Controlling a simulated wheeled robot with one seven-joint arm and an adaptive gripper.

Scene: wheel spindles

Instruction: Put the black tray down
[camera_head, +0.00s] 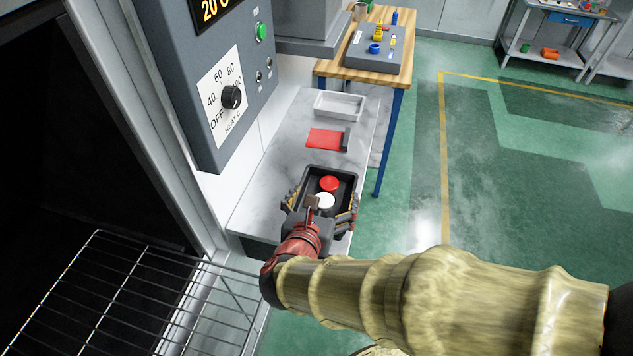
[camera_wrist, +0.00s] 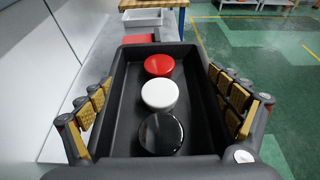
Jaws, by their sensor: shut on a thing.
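The black tray (camera_head: 341,172) is a rectangular tray with raised walls, at the front part of a white marbled counter in the head view. My gripper (camera_head: 320,205) is shut on the tray, with fingers along its two long sides. In the wrist view the tray (camera_wrist: 205,62) fills the middle, between the padded fingers of my gripper (camera_wrist: 165,108). Inside it, a red disc (camera_wrist: 158,65), a white disc (camera_wrist: 159,94) and a black disc (camera_wrist: 161,133) lie in a row. I cannot tell whether the tray touches the counter.
The counter (camera_head: 270,172) also holds a red sheet with a dark edge (camera_head: 325,139) and a white bin (camera_head: 339,106) farther back. A control panel (camera_head: 215,90) and a wire rack (camera_head: 120,290) stand on the left. A wooden table (camera_head: 365,75) stands behind. Green floor is open on the right.

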